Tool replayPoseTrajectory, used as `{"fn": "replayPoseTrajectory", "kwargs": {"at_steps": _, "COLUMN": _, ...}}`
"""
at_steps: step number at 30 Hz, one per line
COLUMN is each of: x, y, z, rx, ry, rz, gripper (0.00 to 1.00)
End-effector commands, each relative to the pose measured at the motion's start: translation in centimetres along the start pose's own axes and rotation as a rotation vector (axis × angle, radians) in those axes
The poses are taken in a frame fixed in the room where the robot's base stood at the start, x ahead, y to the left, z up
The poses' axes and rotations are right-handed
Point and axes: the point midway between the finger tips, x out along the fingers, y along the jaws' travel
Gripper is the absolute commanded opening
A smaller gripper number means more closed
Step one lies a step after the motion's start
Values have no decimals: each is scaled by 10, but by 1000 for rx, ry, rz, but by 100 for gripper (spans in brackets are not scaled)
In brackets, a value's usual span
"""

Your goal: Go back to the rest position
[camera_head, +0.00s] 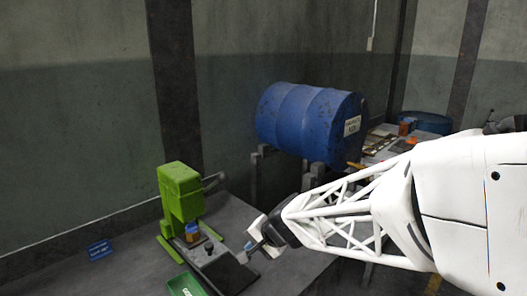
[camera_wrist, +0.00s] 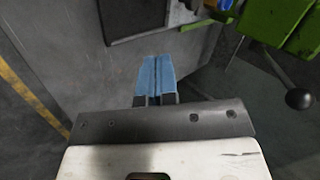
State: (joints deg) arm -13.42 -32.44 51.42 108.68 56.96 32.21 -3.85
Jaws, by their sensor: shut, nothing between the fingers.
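My gripper (camera_head: 246,254) is above the grey table, in front and to the right of the green press (camera_head: 181,196). In the wrist view its two blue fingertips (camera_wrist: 158,66) are together with nothing between them. The press also shows at the top right of the wrist view (camera_wrist: 275,18). Its lever ends in a dark round knob (camera_wrist: 299,98), apart from the fingers. A small blue and orange part (camera_head: 192,231) sits at the press.
A green tray (camera_head: 184,286) lies at the front edge of the head view. A big blue drum (camera_head: 308,120) lies on a stand behind my arm. A cluttered table (camera_head: 385,143) is farther right.

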Motion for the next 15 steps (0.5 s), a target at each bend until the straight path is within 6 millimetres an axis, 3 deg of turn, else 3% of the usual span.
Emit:
{"fn": "replayPoseTrajectory", "kwargs": {"at_steps": 1, "x": -21, "y": 2, "z": 3, "rx": -33, "ry": -1, "rz": 16, "gripper": 0}}
{"fn": "replayPoseTrajectory", "kwargs": {"at_steps": 8, "x": -108, "y": 30, "z": 26, "rx": -203, "ry": -21, "rz": 138, "gripper": 0}}
{"fn": "replayPoseTrajectory", "kwargs": {"at_steps": 15, "x": -190, "y": 76, "z": 58, "rx": -352, "ry": -31, "rz": 309, "gripper": 0}}
